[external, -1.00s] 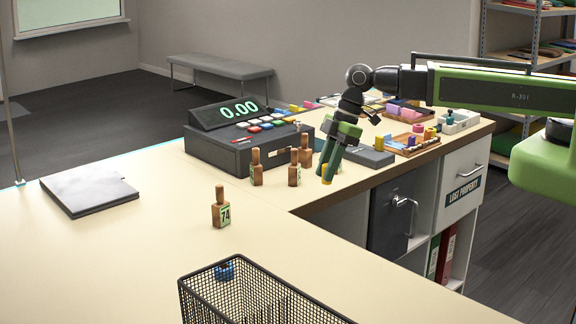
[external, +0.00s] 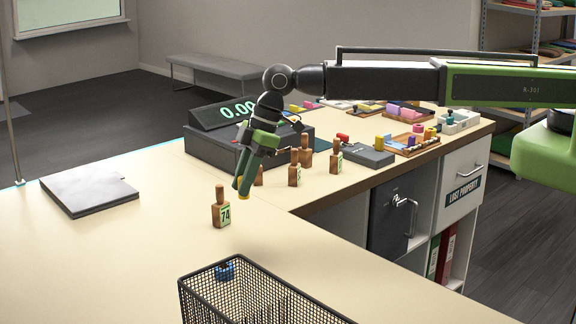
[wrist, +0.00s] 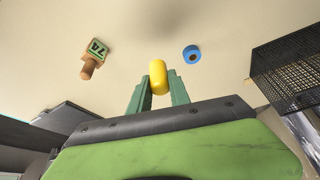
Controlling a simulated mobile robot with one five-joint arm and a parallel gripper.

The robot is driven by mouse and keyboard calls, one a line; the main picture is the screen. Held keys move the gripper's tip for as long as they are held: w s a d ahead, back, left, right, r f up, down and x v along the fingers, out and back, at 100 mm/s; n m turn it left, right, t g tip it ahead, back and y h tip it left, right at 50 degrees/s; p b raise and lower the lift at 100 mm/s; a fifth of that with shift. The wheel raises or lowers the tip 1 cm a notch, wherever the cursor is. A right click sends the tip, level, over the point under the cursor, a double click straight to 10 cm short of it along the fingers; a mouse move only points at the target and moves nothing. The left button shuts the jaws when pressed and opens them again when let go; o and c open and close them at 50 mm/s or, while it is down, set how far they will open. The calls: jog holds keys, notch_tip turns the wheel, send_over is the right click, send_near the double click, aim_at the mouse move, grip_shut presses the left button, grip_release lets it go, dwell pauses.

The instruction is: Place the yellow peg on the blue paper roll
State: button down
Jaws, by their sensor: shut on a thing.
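My gripper (external: 243,190) is shut on the yellow peg (wrist: 158,77), which sits between the two green fingers in the wrist view. In the external view only a small yellow tip of the peg (external: 243,196) shows below the fingers, above the counter. The blue paper roll (wrist: 192,53) stands on the counter in the wrist view, apart from the peg, to its upper right. In the external view the roll (external: 225,271) shows through the mesh of the black wire basket.
The black wire basket (external: 262,290) stands beside the roll. A wooden tag block marked 74 (external: 221,210) is close to my gripper. Several similar blocks stand near the cash register (external: 205,150).

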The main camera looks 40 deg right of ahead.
jog(key=shift+s+a, duration=0.25)
jog(key=shift+s, duration=0.15)
jog(key=s+a+f+b, duration=0.1)
jog(key=a+f+b, duration=0.1)
jog(key=a, duration=0.1)
jog(key=s+a+f+b, duration=0.2)
jog(key=a, duration=0.1)
jog(key=s+a+f+b, duration=0.1)
jog(key=a+f+b, duration=0.2)
jog(key=a, duration=0.1)
jog(key=shift+s+a, duration=0.1)
jog(key=shift+s, duration=0.3)
jog(key=shift+s+a, duration=0.1)
jog(key=shift+a, duration=0.05)
notch_tip(320, 180, down, 4)
jog(key=b, duration=0.4)
jog(key=shift+f, duration=0.25)
jog(key=shift+r, duration=0.3)
jog(key=shift+f, duration=0.25)
jog(key=c, duration=1.2)
grip_release()
jog(key=shift+r, duration=0.1)
